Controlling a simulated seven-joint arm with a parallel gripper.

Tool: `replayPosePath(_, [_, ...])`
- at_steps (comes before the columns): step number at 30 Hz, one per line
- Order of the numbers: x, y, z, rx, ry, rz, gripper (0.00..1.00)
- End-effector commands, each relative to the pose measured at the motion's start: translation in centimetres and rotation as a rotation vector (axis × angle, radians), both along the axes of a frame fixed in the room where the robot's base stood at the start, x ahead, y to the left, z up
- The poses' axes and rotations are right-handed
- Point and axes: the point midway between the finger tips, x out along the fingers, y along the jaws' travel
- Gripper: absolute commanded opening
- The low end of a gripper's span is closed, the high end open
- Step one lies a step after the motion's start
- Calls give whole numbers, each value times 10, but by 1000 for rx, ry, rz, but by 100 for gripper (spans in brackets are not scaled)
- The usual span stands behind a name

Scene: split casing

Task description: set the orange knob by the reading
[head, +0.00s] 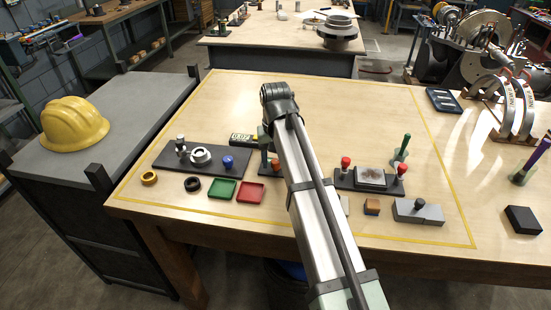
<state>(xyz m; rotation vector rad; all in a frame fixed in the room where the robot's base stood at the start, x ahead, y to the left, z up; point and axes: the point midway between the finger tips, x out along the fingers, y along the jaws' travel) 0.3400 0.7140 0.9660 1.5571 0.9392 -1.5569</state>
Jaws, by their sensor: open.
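An orange knob (277,168), partly hidden behind my arm, shows low beside it at the middle of the table. A small dark readout (243,139) with light digits stands just left of my arm; the digits look like 0.02 but are too small to be sure. My gripper (266,143) points down near the readout and the orange knob, mostly hidden behind my own arm. It is open, with nothing seen in it. Whether it touches the knob cannot be told.
Left of my arm is a dark plate (174,164) with a metal ring and blue knob. Green (222,190) and red (251,192) trays lie in front. Right is a red-knobbed fixture (344,185) and a grey block (418,212). The table's back middle is clear.

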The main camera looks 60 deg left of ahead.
Motion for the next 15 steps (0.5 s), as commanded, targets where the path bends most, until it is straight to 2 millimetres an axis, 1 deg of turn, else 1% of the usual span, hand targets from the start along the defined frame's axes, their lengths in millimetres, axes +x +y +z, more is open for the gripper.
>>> replayPosePath(4, [0,0,5,1,0,0,55])
replayPosePath(8, [0,1,19,1,0,0,55])
replayPosePath(15, [1,2,64,2,-1,0,55])
